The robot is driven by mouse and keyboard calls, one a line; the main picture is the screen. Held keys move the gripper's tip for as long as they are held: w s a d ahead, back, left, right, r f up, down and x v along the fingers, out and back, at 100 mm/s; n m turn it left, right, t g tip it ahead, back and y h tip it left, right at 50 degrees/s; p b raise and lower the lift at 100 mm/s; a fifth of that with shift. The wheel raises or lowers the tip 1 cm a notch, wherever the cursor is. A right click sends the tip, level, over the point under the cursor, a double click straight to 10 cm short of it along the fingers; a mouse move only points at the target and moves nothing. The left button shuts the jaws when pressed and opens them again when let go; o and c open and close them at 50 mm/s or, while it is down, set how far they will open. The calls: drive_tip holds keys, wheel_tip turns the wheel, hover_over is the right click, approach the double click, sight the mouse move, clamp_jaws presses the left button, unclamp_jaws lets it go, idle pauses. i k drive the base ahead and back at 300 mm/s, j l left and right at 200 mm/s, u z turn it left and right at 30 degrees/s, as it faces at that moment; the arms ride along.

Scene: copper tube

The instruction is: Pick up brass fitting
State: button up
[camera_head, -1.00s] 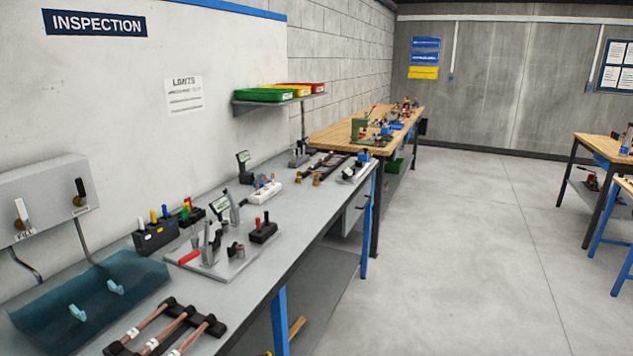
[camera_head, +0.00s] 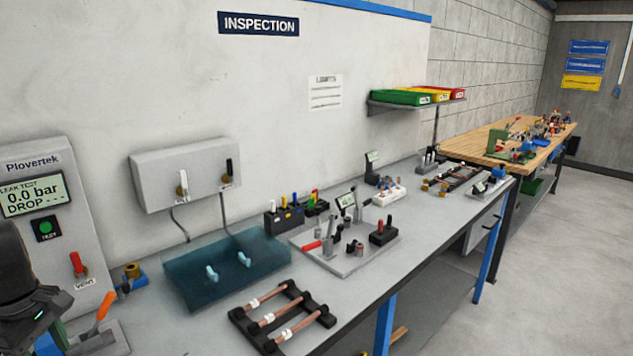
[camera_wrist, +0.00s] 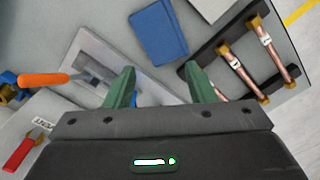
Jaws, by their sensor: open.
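My gripper (camera_wrist: 160,84) shows its two green fingers apart with nothing held between them. Its dark wrist is at the lower left of the head view, and a green finger (camera_head: 59,334) partly shows there. A brass fitting (camera_head: 132,270) sits on a small blue block at the left of the bench, right of the leak tester. Its blue block also shows at the left edge of the wrist view (camera_wrist: 8,84), away from the fingers. Smaller brass pieces (camera_head: 443,188) stand near the bench's far end. Which one the task means, I cannot tell.
A clamp with an orange handle (camera_wrist: 44,80) lies left of the fingers. A black rack (camera_head: 268,334) holds copper tubes. A blue-green tray (camera_head: 205,285), the leak tester (camera_head: 90,195) and a fixture plate (camera_head: 345,262) stand on the grey bench. Floor is free at right.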

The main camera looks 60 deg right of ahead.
sight(443, 193)
drive_tip(key=k+l, duration=0.75)
drive_tip(key=l, duration=0.25)
drive_tip(key=k+l, duration=0.1)
drive_tip(key=l, duration=0.3)
drive_tip(key=k+l, duration=0.15)
drive_tip(key=l, duration=0.25)
drive_tip(key=k+l, duration=0.15)
drive_tip(key=l, duration=0.2)
drive_tip(key=k+l, duration=0.1)
drive_tip(key=l, duration=0.3)
drive_tip(key=k+l, duration=0.15)
drive_tip(key=l, duration=0.25)
drive_tip(key=k+l, duration=0.1)
drive_tip(key=l, duration=1.15)
drive_tip(key=k+l, duration=0.15)
drive_tip(key=l, duration=0.5)
drive_tip(key=k+l, duration=0.1)
drive_tip(key=l, duration=0.5)
drive_tip(key=i+l, duration=0.1)
drive_tip(key=l, duration=0.3)
drive_tip(key=i+l, duration=0.15)
drive_tip(key=l, duration=0.2)
drive_tip(key=i+l, duration=0.1)
drive_tip(key=l, duration=0.3)
drive_tip(key=i+l, duration=0.1)
drive_tip(key=l, duration=0.25)
